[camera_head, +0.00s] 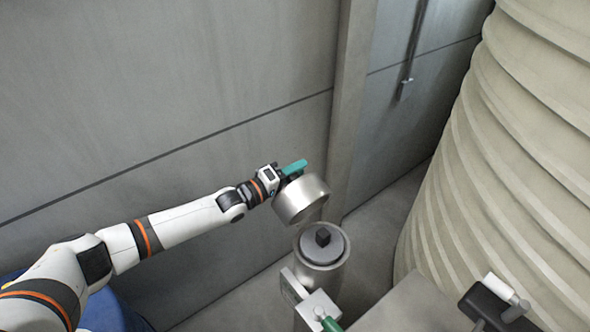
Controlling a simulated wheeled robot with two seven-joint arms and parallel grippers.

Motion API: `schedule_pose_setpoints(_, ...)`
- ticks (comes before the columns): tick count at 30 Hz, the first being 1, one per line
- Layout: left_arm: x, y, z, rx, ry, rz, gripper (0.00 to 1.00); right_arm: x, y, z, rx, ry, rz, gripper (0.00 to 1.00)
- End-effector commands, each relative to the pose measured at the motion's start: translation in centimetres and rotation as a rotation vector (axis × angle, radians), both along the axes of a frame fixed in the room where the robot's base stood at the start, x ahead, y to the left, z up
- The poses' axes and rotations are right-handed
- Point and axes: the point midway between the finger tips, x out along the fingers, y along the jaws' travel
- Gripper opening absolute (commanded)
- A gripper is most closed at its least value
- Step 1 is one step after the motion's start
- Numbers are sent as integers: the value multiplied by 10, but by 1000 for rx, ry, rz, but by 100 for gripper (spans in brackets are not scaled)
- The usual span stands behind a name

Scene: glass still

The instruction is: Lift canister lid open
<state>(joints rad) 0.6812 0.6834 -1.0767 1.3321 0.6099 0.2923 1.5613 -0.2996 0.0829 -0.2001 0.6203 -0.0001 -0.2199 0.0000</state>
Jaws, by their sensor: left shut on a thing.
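The canister (322,275) is a grey metal cylinder standing upright at the lower middle, open at the top. A round grey piece with a dark square knob (323,237) sits inside its mouth. The silver lid (301,200) is tilted and raised above the canister, toward the back left. My left gripper (291,172) is at the upper edge of the lid, beside a teal handle, and is shut on it. The fingertips are partly hidden behind the handle and lid. My right gripper does not show.
A large ribbed beige tank (510,170) fills the right side. A grey wall (150,90) with a vertical post (350,100) stands behind. A light metal box (415,305) is at the lower right of the canister, and a bracket with a green part (318,307) is at its front.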

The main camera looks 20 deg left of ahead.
Motion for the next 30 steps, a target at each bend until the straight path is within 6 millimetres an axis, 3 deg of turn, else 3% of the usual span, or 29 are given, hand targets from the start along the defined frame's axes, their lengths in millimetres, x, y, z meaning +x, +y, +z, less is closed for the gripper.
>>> schedule_pose_setpoints(2,0,1,-1,1,1,2,2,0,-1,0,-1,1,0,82)
schedule_pose_setpoints(3,0,1,-1,1,1,1,32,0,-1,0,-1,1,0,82)
schedule_pose_setpoints(7,0,0,-1,1,1,1,51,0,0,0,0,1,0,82)
schedule_pose_setpoints(19,-8,7,-3,0,2,1,51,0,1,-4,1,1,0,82)
schedule_pose_setpoints(30,-68,54,-5,4,3,1,51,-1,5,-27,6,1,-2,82)
